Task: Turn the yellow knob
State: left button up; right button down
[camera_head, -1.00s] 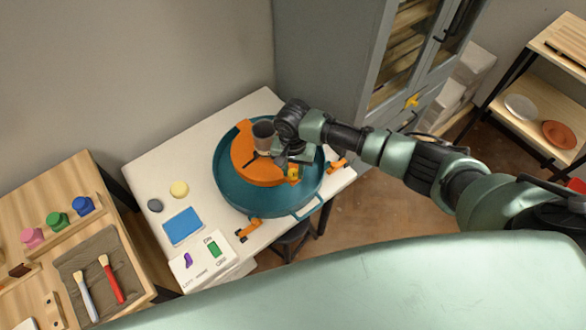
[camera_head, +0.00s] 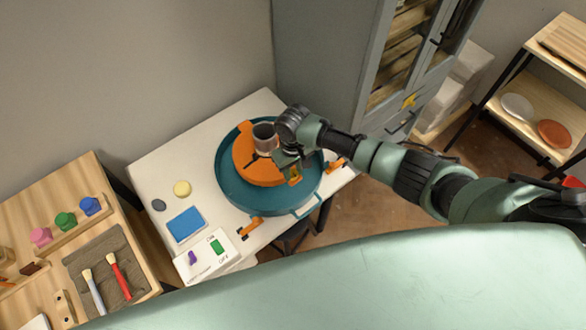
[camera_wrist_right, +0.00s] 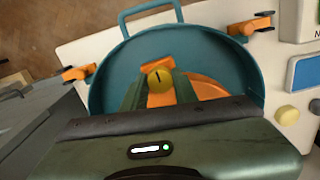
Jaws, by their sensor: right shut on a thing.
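The yellow knob (camera_wrist_right: 159,77) sits on an orange bracket at the edge of an orange round piece (camera_wrist_right: 207,87) in the teal basin (camera_wrist_right: 103,92). A black mark on it stands near upright in the right wrist view. My right gripper (camera_wrist_right: 160,82) is shut on the knob, one green finger on each side. In the head view the right gripper (camera_head: 288,167) reaches down over the basin's right side, and the knob (camera_head: 295,175) shows small and partly covered at its tips. My left gripper is not in view.
A grey cup (camera_head: 265,139) stands on the orange piece, close to the gripper. Orange clamps (camera_head: 250,229) sit at the basin rim. The white table (camera_head: 150,172) also holds a blue pad (camera_head: 185,224) and a control box (camera_head: 206,258). A grey cabinet (camera_head: 325,60) stands behind.

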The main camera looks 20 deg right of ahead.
aim_at(293, 174)
jog(key=shift+n, duration=0.6)
jog(key=c, duration=1.1)
grip_release()
jog(key=shift+r, duration=0.1)
notch_tip(293, 174, up, 8)
jog(key=shift+f+b, duration=0.2)
jog(key=shift+b, duration=0.35)
jog(key=shift+a, duration=0.1)
